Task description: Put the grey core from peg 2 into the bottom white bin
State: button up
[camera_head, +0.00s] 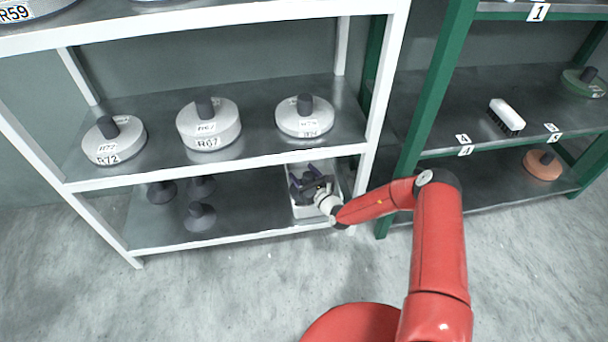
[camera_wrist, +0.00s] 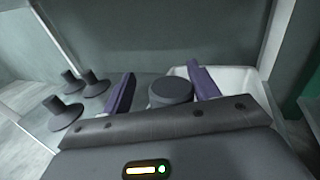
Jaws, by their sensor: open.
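The white bin (camera_head: 302,212) stands on the bottom shelf of the white rack, at its right end; its pale inside also shows in the wrist view (camera_wrist: 240,82). My gripper (camera_head: 308,180) reaches down at the bin and covers much of it. In the wrist view my gripper (camera_wrist: 160,85) is open, with a purple-padded finger on each side. A dark grey core (camera_wrist: 171,92) stands between the fingers, apart from both pads as far as I can see. Whether it rests on the bin floor is hidden. Peg 2 cannot be made out.
Several loose dark grey cores, one of them at the front (camera_head: 200,218), stand left on the bottom shelf (camera_head: 250,205). The shelf above carries grey rolls, one labelled R67 (camera_head: 208,128). A green rack (camera_head: 440,90) on the right holds a brush (camera_head: 506,116) and an orange roll (camera_head: 542,165).

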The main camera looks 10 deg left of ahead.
jog(key=shift+r, duration=0.1)
jog(key=shift+r+p, duration=0.3)
jog(key=shift+r, duration=0.05)
jog(key=v, duration=1.2)
jog(key=shift+s+f, duration=0.1)
jog(key=shift+f, duration=0.05)
